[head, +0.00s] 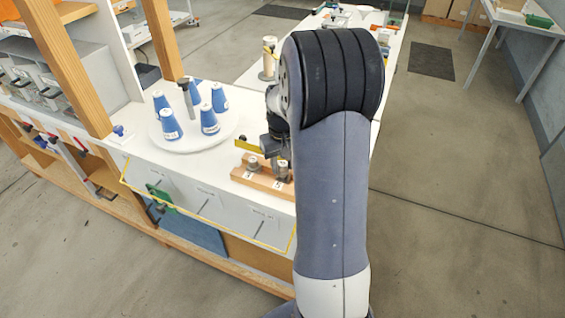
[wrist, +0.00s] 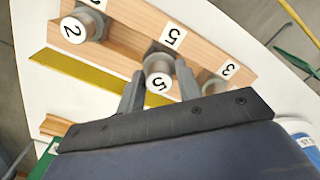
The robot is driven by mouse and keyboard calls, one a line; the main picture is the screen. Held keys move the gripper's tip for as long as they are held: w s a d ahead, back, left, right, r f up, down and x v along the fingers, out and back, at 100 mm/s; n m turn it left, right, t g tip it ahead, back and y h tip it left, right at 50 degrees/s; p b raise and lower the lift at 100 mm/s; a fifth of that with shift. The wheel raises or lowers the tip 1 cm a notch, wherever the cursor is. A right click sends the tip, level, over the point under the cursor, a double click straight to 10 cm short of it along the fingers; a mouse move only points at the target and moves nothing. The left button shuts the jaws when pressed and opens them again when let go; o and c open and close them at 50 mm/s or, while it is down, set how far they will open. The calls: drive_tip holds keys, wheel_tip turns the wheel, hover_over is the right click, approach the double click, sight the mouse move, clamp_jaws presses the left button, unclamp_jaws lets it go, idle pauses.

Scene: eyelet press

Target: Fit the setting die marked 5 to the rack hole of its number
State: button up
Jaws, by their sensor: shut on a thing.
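The setting die marked 5 (wrist: 158,80) is between the two fingers of my gripper (wrist: 158,92), which is shut on it. Its numbered top faces the wrist camera. It is at the wooden rack (wrist: 130,45), beside the rack label 5 (wrist: 172,37). The fingers and die hide its hole, so I cannot tell whether it is seated. A die marked 2 (wrist: 76,27) stands in the rack to its left. Another die (wrist: 213,82) stands by label 3 (wrist: 229,70), partly hidden by my gripper. In the head view, the rack (head: 240,176) is partly behind my arm.
A yellow strip (wrist: 85,74) lies along the rack's near side in the wrist view. A round white tray (head: 178,145) with several blue cones (head: 170,128) stands left of the rack on the white bench. A spool (head: 269,50) stands behind.

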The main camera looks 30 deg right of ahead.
drive_tip(key=shift+f+b, duration=0.75)
drive_tip(key=shift+f, duration=0.4)
idle(0.4)
drive_tip(key=o, duration=1.1)
drive_tip(key=shift+r+p, duration=2)
drive_tip(key=shift+r, duration=0.55)
drive_tip(key=shift+s+a, duration=0.1)
